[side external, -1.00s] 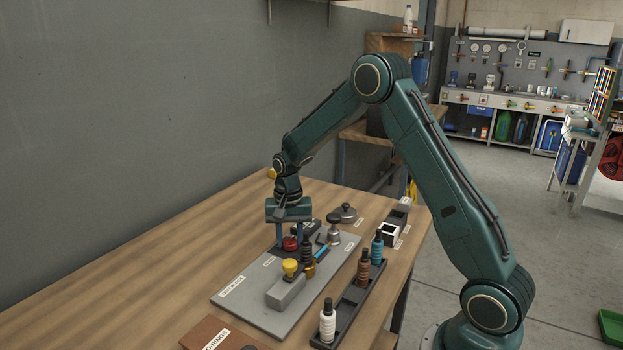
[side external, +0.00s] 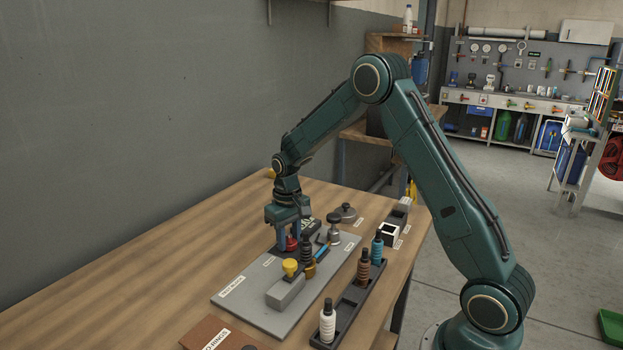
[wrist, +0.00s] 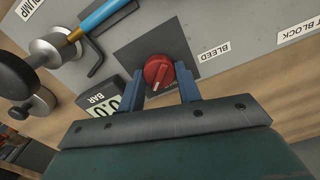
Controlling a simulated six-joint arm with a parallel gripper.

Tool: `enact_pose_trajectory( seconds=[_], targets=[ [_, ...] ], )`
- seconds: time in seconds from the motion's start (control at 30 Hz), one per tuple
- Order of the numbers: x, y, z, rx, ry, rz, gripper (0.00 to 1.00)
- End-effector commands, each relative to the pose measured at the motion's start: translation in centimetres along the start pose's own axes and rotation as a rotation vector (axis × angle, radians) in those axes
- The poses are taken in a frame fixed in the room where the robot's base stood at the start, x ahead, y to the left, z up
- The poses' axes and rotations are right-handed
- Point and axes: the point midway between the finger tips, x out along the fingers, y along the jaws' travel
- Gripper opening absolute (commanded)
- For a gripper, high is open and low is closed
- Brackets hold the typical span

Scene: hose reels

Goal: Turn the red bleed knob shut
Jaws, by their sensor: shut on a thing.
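The red bleed knob (wrist: 158,72) sits on a dark square on the grey plate (wrist: 225,20), beside a BLEED label (wrist: 209,52). It is round with a raised grip bar and a pale mark. My gripper (wrist: 160,92) is over the knob, its two blue fingers on either side, shut on it. In the side external view the knob (side external: 291,244) shows red between the fingers of my gripper (side external: 288,240), which points straight down.
A gauge marked BAR (wrist: 124,103) is close beside the fingers. The left of the bench is clear.

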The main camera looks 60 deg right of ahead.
Motion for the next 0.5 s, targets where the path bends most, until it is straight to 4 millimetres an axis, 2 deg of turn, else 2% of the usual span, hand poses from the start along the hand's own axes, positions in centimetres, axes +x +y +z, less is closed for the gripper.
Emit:
enact_pose_trajectory(
  seconds=[0.5],
  targets=[
    [-0.08, -0.14, -0.07, -0.489, 0.004, 0.001, 0.11]
  ],
)
